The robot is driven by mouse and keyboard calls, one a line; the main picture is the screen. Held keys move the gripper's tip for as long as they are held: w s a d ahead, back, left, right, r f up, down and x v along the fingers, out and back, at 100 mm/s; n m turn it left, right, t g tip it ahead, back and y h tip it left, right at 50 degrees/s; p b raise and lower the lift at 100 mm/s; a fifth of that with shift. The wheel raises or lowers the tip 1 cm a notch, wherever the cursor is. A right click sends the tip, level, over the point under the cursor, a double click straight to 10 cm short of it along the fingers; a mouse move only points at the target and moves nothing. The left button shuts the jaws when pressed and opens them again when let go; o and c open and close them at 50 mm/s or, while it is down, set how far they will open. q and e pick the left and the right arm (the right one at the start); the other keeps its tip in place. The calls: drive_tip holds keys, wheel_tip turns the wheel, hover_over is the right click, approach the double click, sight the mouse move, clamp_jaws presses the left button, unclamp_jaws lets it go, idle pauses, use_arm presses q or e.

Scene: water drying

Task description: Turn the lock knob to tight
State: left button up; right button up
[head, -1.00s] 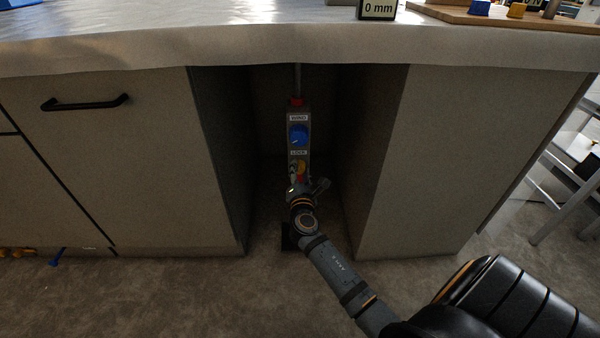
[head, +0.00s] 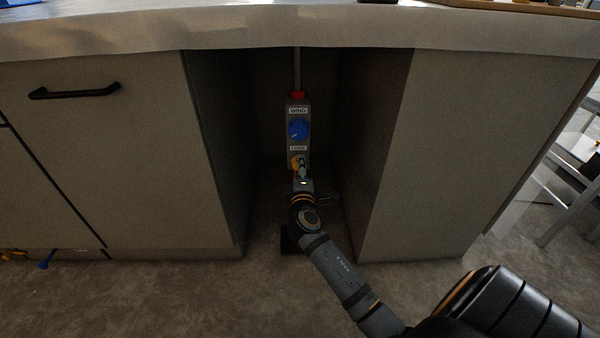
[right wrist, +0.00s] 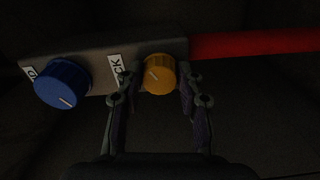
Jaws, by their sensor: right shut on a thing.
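A grey control box (head: 297,132) stands upright in the recess under the counter. It carries a blue knob (head: 298,129) under a WIND label and a yellow lock knob (head: 295,162) under a LOCK label. My right gripper (head: 302,171) is at the lock knob and partly hides it. In the right wrist view the yellow lock knob (right wrist: 159,74) sits between the two fingers of my right gripper (right wrist: 158,85), shut on it. The blue knob (right wrist: 62,84) is to the left there. A white line marks each knob. My left gripper is not in view.
Cabinet walls flank the recess closely: the left cabinet (head: 100,170) and the right cabinet (head: 480,160). The counter (head: 280,30) hangs above. A red rod (right wrist: 255,42) leaves the box's end in the right wrist view. A chair (head: 565,195) stands at the right.

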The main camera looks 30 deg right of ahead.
drive_tip(key=shift+f+m+b, duration=0.2)
drive_tip(key=shift+m+b, duration=1.35)
drive_tip(key=shift+m, duration=1.45)
drive_tip(key=shift+f+m+b, duration=0.15)
drive_tip(key=shift+m+b, duration=1.4)
drive_tip(key=shift+m, duration=1.45)
drive_tip(key=o, duration=1.1)
drive_tip(key=shift+a+r, duration=0.1)
drive_tip(key=shift+c, duration=0.2)
drive_tip(key=shift+o, duration=0.5)
drive_tip(key=v, duration=0.7)
drive_tip(key=shift+a, duration=0.15)
